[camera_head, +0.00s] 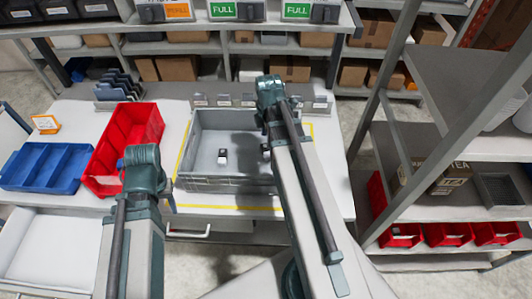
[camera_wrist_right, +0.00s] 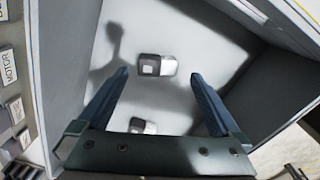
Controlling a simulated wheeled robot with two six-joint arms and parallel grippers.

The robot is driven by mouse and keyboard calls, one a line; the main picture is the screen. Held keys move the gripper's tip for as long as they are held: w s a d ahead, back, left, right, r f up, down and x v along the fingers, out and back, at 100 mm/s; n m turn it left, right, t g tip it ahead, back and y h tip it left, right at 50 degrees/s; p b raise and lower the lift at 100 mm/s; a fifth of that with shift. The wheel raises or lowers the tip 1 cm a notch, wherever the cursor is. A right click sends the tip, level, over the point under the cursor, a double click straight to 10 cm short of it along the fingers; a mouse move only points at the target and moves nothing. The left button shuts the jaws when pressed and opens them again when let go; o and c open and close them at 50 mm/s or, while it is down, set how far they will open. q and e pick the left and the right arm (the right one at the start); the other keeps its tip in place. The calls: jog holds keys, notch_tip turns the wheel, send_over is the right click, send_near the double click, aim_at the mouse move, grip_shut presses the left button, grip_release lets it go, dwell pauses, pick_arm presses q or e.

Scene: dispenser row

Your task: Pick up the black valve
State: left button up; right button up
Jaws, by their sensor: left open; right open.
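Two small black-and-white parts lie in the grey crate (camera_head: 225,184). In the right wrist view, one part (camera_wrist_right: 157,65) lies on the crate floor ahead of and between my fingertips, and the other part (camera_wrist_right: 143,126) shows nearer, partly cut off by the gripper's body. I cannot tell for sure which is the black valve. One part (camera_head: 222,156) shows clearly in the head view. My right gripper (camera_wrist_right: 160,77) is open and empty above the crate floor; my own arm hides it in the head view. My left gripper (camera_head: 170,200) is mostly hidden behind its wrist, left of the crate's front.
A red bin (camera_head: 128,135) and a blue divided tray (camera_head: 47,166) stand left of the crate. Small labelled holders (camera_head: 222,101) line its back edge. The crate's walls surround the parts. A shelf rack (camera_head: 450,75) with red bins stands at the right.

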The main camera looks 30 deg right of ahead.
aim_at(266, 149)
jog(key=f+b, duration=0.4)
jog(key=f, duration=0.1)
jog(key=shift+w+a, duration=0.25)
jog(key=shift+r, duration=0.1)
jog(key=c, duration=1.3)
jog(key=shift+c, duration=0.2)
